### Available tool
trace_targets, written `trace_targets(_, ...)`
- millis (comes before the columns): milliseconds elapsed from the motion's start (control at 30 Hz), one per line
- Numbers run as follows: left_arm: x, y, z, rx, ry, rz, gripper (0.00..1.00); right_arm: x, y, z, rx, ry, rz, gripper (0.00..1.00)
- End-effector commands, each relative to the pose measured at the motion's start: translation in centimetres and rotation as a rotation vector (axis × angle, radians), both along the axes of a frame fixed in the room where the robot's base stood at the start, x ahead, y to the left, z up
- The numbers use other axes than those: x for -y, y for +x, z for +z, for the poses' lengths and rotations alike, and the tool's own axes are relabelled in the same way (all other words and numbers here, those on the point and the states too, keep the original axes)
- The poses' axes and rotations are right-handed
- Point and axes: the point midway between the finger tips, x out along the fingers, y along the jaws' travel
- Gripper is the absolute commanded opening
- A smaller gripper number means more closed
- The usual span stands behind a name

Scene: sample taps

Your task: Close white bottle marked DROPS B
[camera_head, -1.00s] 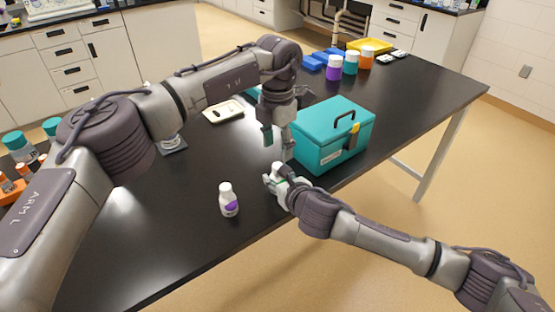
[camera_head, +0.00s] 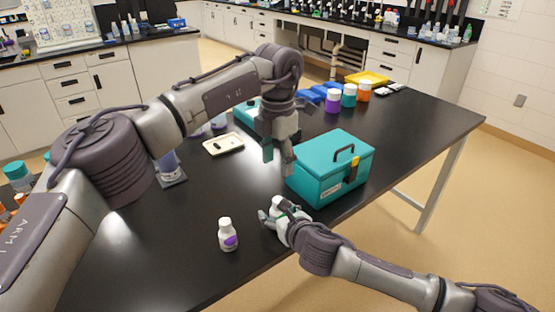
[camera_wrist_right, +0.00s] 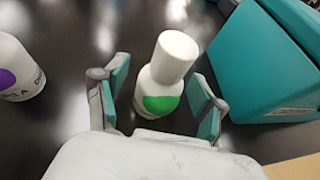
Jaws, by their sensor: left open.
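A white bottle with a green label (camera_wrist_right: 161,103) and white top (camera_wrist_right: 176,56) stands between the fingers of my right gripper (camera_wrist_right: 158,95). The fingers flank it with narrow gaps visible. In the head view the same bottle (camera_head: 277,202) is partly hidden by my right gripper (camera_head: 272,217). Its lettering cannot be read, nor can I tell whether its top is tight. My left gripper (camera_head: 278,160) is open and empty, pointing down above this bottle, apart from it.
A white bottle with a purple label (camera_head: 228,236) stands to the left, also in the right wrist view (camera_wrist_right: 14,70). A teal case (camera_head: 326,178) stands close on the right. A pale tray (camera_head: 223,145) lies behind. The black table (camera_head: 190,270) is clear in front.

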Motion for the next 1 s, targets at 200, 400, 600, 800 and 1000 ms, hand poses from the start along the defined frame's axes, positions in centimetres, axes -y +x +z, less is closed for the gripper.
trace_targets(200, 0.0, 0.0, 0.0, 0.000, 0.000, 0.000, 0.58, 0.1, -0.2, 0.1, 0.000, 0.000, 0.000, 0.69)
trace_targets(400, 0.0, 0.0, 0.0, 0.000, 0.000, 0.000, 0.58, 1.3, -2.6, 1.2, 0.000, -0.001, 0.000, 0.69)
trace_targets(600, 0.0, 0.0, 0.0, 0.000, 0.000, 0.000, 0.58, 3.0, -6.3, 2.8, -0.001, -0.001, 0.001, 0.69)
trace_targets(800, 0.0, 0.0, 0.0, 0.000, 0.000, 0.000, 0.58, 4.2, -9.0, 4.0, -0.001, 0.000, 0.000, 0.69)
trace_targets(1000, 0.0, 0.0, 0.0, 0.000, 0.000, 0.000, 0.58, 4.7, -10.0, 4.6, 0.000, 0.000, 0.000, 0.69)
